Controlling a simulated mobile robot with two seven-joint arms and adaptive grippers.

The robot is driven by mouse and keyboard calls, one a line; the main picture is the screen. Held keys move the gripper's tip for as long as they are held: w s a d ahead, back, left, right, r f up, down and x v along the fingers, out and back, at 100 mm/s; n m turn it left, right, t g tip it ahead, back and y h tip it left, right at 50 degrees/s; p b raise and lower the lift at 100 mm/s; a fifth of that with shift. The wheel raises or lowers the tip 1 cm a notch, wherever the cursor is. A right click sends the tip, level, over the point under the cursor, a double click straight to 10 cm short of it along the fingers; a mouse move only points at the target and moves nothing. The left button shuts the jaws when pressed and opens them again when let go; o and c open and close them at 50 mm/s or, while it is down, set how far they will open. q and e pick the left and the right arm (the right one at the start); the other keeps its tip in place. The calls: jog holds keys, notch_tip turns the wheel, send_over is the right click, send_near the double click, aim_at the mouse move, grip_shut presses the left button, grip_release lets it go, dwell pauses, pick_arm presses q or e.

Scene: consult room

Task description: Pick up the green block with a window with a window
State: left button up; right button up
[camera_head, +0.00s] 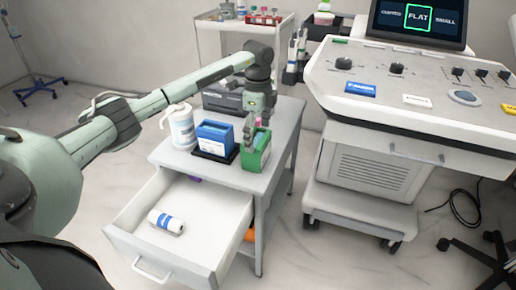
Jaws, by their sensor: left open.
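The green block (259,160) stands on the grey top of the small cart (204,172), near its right side, with an opening visible in it. My left gripper (250,138) points down at the block's upper end and is open. The fingers overlap the block's top in the picture. I cannot tell whether they touch it or straddle a wall. Part of the block's upper left is hidden behind the fingers. My right gripper is not in view.
A blue block (214,138) on a dark base and a white canister (182,128) stand left of the green block. A dark grey box (222,98) is behind. The open drawer (128,236) holds a white and blue roll (166,222). A control console (420,85) stands at right.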

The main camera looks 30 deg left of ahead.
aim_at(257, 141)
pick_arm(q)
notch_tip(257, 141, down, 5)
jog(key=shift+s+a+r, duration=0.1)
jog(key=shift+s, duration=0.05)
jog(key=shift+r, duration=0.1)
jog(key=c, duration=1.6)
